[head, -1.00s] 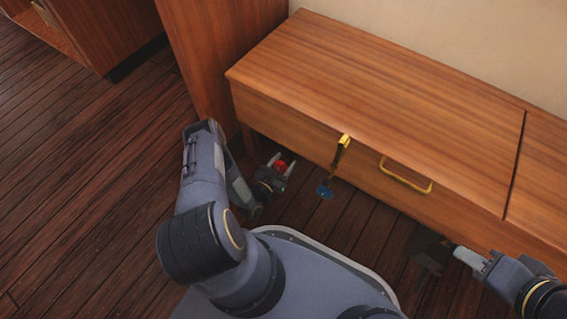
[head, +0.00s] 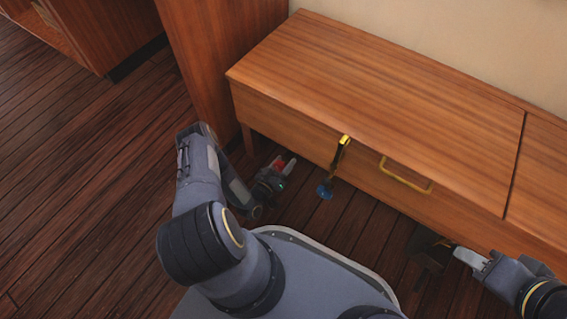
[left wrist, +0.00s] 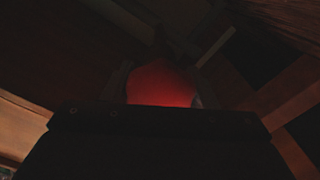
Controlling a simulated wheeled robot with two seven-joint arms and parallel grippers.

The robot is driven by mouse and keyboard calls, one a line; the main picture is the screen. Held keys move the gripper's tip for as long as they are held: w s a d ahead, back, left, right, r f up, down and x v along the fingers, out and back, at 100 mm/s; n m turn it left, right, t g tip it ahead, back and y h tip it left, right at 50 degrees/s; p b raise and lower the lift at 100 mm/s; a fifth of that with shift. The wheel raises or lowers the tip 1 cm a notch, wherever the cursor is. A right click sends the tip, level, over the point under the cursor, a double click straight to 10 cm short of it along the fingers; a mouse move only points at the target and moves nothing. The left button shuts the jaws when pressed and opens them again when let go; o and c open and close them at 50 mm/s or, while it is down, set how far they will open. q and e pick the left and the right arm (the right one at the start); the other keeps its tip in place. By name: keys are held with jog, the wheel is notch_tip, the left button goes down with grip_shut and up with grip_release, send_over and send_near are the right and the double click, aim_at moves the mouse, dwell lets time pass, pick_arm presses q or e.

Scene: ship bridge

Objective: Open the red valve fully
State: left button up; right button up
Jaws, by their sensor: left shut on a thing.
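The red valve (head: 278,163) is low under the left end of the wooden cabinet, mostly hidden by my left gripper. My left gripper (head: 283,166) is shut on it, with the fingers around its sides. In the dark left wrist view the red valve (left wrist: 162,84) fills the space just past the gripper body, and its lower part is hidden. My right gripper (head: 462,254) is at the lower right in front of the cabinet, apart from the valve. Its fingers are too unclear to tell open from shut.
The wooden cabinet (head: 370,90) overhangs the valve. A yellow handle (head: 405,178) sticks out of its front. A blue valve (head: 324,190) is low, right of my left gripper, below a yellow piece (head: 343,143). A dark object (head: 430,248) is beside my right gripper. Floor at left is clear.

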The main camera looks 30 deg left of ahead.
pick_arm(q)
jog(key=n, duration=0.4)
jog(key=shift+s+n, duration=0.1)
jog(key=shift+n, duration=0.2)
jog(key=n, duration=0.3)
jog(key=shift+n, duration=0.4)
jog(key=n, duration=0.4)
jog(key=shift+f, duration=0.1)
jog(key=n, duration=1.7)
jog(key=shift+n, duration=0.4)
jog(key=o, duration=0.9)
jog(key=shift+o, duration=0.2)
